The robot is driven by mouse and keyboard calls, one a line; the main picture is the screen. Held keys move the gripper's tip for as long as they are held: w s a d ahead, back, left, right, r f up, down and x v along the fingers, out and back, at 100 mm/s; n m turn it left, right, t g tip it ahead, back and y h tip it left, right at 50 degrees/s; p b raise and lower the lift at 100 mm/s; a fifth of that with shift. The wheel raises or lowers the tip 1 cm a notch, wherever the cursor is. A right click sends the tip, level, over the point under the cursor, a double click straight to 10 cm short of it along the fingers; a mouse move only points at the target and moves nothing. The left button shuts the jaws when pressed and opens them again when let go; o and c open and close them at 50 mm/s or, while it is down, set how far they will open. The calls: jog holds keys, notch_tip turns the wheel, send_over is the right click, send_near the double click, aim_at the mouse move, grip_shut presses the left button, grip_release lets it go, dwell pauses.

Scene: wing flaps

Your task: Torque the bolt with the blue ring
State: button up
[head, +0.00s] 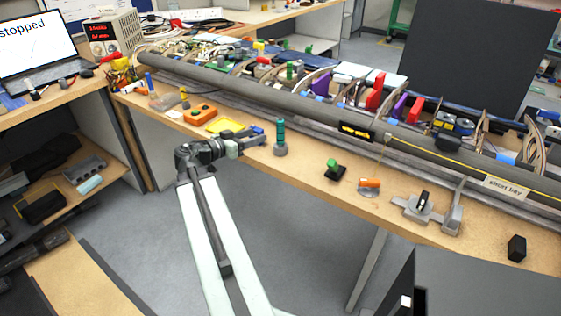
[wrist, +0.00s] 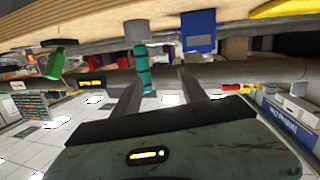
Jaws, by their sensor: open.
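A teal, ribbed cylindrical tool (head: 281,132) stands upright in a grey base on the near strip of the bench, in the middle of the head view. The tool (wrist: 143,68) also shows in the wrist view, which is upside down, near the left finger and partly between the fingers. My gripper (head: 257,138) is open and empty just left of the tool, its fingers pointing towards it. The open fingers (wrist: 162,78) also show in the wrist view. I cannot tell whether a finger touches the tool. I cannot make out a bolt with a blue ring for certain.
A long grey wing spar (head: 290,103) with ribs and coloured parts lies behind. An orange box (head: 200,113) and yellow tray (head: 222,124) are left of the tool. A green-topped item (head: 333,168), an orange-topped item (head: 369,185) and a grey fixture (head: 425,208) stand to the right.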

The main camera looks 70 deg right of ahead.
aim_at(280, 132)
jog(key=s+d+m+g+h+b, duration=0.1)
jog(key=s+d, duration=0.7)
jog(key=d, duration=0.1)
jog(key=shift+s+d+r+m+g, duration=0.15)
jog(key=shift+s+d+m+g, duration=0.15)
jog(key=shift+s+d+m, duration=0.1)
jog(key=shift+a, duration=0.1)
grip_shut()
